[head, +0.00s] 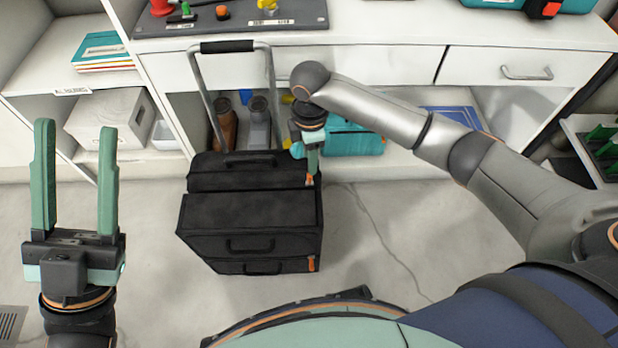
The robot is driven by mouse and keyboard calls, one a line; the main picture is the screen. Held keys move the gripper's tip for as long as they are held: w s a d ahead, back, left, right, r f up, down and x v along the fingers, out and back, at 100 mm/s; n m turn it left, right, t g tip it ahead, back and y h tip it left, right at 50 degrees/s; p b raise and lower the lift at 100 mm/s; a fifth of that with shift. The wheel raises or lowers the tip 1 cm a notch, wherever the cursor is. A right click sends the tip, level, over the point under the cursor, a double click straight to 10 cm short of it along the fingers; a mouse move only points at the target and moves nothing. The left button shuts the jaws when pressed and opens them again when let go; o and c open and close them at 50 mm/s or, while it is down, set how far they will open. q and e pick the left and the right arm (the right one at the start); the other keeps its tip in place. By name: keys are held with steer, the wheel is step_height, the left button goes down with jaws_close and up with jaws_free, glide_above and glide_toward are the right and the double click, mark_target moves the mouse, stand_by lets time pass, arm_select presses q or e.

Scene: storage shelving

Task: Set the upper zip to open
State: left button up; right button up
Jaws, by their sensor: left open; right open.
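A black wheeled case (250,212) with a raised metal handle (200,85) stands on the floor in front of the shelving. An orange upper zip pull (309,180) shows at the right end of its upper section. A second orange pull (311,263) shows at the lower right corner. My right gripper (307,163) points down at the upper pull and partly covers it; it is open, and I cannot tell whether a finger touches the pull. My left gripper (76,150) is open and empty, fingers up, left of the case and clear of it.
White shelving with drawers (500,68) runs behind the case. A grey box (110,118) sits on the lower left shelf, and a teal case (352,140) on the lower shelf behind my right arm. The floor (375,225) right of the case is clear.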

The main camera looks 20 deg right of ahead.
mark_target(309, 182)
arm_select(q)
step_height(309, 182, down, 4)
steer(key=b, duration=0.3)
steer(key=shift+w+d+r+n, duration=0.1)
steer(key=shift+w+d+n, duration=0.05)
steer(key=shift+n, duration=0.25)
arm_select(e)
step_height(309, 182, down, 8)
steer(key=shift+f, duration=0.1)
jaws_close()
stand_by(0.7)
